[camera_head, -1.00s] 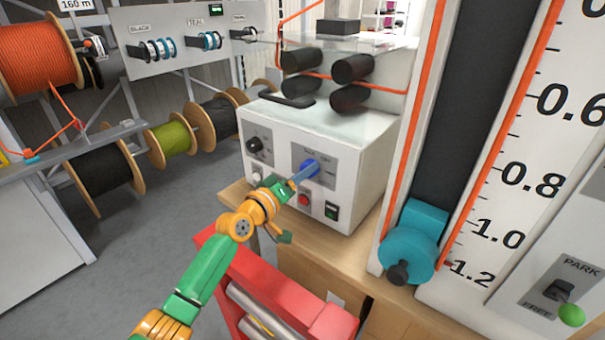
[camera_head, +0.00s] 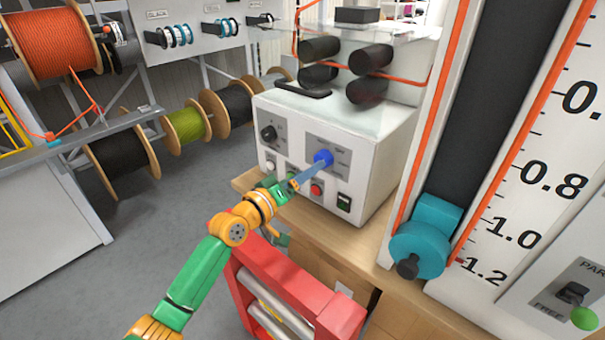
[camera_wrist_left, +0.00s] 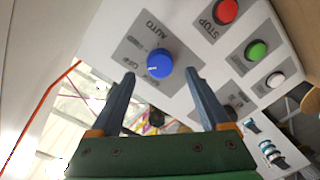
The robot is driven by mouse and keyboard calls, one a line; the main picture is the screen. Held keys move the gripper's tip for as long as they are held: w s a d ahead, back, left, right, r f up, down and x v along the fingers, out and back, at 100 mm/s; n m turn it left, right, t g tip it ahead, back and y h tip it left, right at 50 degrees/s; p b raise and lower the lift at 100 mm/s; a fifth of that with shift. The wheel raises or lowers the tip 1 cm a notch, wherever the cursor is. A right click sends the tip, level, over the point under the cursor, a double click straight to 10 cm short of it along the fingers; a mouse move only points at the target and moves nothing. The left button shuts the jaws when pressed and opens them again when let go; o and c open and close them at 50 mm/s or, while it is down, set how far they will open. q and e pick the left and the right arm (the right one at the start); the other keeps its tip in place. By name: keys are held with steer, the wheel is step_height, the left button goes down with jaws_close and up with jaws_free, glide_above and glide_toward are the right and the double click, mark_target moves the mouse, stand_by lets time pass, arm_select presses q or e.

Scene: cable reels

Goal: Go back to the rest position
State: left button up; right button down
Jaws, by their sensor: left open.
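My left gripper (camera_head: 296,183) is at the front of the white control box (camera_head: 375,150), close to its blue knob (camera_head: 323,158). In the left wrist view the two fingers of my left gripper (camera_wrist_left: 157,88) are spread apart with nothing between their tips. The blue knob (camera_wrist_left: 160,63) shows just beyond the fingertips, with a gap, on a grey plate marked AUTO. The left arm comes in from the lower left, green and orange. My right gripper is in neither view.
The box also has a black knob (camera_head: 268,133) and a red button (camera_head: 317,189). A red frame with rollers (camera_head: 290,285) stands below the wooden bench (camera_head: 330,235). A tall scale (camera_head: 525,180) with a teal block (camera_head: 425,240) is at the right. Cable reels (camera_head: 185,127) stand at the left; grey floor is clear there.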

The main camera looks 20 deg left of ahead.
arm_select(q)
steer(key=v, duration=0.2)
steer(key=shift+s, duration=0.25)
steer(key=shift+w, duration=0.1)
